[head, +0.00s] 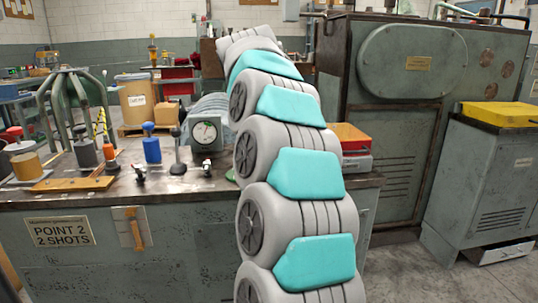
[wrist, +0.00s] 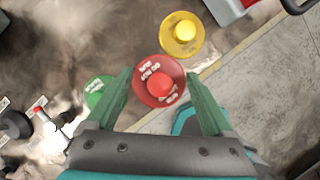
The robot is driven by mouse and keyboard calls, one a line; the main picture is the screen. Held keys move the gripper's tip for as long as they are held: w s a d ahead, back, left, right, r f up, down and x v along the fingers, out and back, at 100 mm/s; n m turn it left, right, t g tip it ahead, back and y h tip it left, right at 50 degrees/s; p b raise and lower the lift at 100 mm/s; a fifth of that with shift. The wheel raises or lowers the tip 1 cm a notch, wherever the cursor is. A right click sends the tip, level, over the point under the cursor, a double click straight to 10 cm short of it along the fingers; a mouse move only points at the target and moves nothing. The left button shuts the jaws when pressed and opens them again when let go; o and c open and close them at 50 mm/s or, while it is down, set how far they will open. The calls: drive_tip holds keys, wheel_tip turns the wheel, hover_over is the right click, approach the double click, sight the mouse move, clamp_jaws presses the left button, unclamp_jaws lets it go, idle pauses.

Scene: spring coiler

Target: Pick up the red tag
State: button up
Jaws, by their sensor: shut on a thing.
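The red tag (wrist: 158,84) is a round red disc with a red knob and pale lettering, seen from above in the wrist view. My gripper (wrist: 158,76) has its two green fingers on either side of the tag and is shut on it. I cannot tell how far the tag is above the bench. In the head view my own arm hides the gripper and the red tag.
A yellow tag (wrist: 182,35) lies just above the red one, near the bench edge. A green tag (wrist: 97,91) lies to the left, partly behind a finger. A dial gauge (head: 206,133) and a red-topped box (head: 350,140) flank my arm on the bench (head: 190,190).

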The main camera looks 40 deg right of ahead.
drive_tip(key=s+a+r+b, duration=0.1)
drive_tip(key=s+a, duration=0.2)
drive_tip(key=s, duration=0.9)
drive_tip(key=shift+a, duration=0.25)
drive_tip(key=shift+s+d+r, duration=0.1)
drive_tip(key=shift+s, duration=0.05)
